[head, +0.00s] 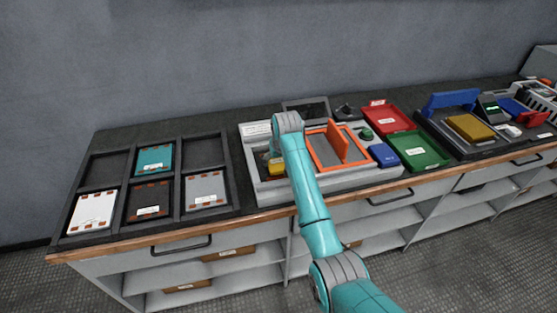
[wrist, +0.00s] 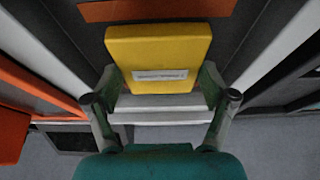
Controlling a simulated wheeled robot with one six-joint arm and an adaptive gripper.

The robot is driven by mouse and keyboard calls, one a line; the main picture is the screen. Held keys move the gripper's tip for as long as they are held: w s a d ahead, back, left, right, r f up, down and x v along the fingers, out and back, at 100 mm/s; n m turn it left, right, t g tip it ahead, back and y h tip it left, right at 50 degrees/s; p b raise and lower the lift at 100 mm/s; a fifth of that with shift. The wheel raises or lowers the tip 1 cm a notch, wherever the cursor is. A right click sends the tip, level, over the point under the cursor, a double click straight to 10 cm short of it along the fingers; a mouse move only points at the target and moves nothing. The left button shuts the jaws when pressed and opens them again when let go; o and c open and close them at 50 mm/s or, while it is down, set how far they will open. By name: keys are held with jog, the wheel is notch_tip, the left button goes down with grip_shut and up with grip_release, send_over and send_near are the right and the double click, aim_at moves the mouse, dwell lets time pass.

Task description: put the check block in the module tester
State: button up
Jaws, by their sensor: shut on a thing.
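A yellow block with a white label, which looks like the check block (wrist: 158,48), is between the two fingers of my gripper (wrist: 162,97) in the wrist view. In the head view the yellow block (head: 276,166) shows partly behind my arm, at the left bay of a grey unit, and my gripper (head: 276,154) is mostly hidden there. This grey unit (head: 262,192) has an orange frame and an upright orange flap (head: 337,141); it appears to be the module tester. I cannot tell whether the block touches the bay floor.
A dark tray (head: 222,160) with white, teal, brown and grey modules lies to the left. Red (head: 387,117) and green (head: 421,153) bins and a blue box (head: 384,154) are to the right. Farther right, a blue-handled device (head: 450,100) holds a gold block (head: 469,127).

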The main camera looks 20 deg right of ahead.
jog(key=shift+f, duration=0.1)
jog(key=o, duration=1.3)
jog(key=v, duration=1.2)
jog(key=shift+d, duration=0.1)
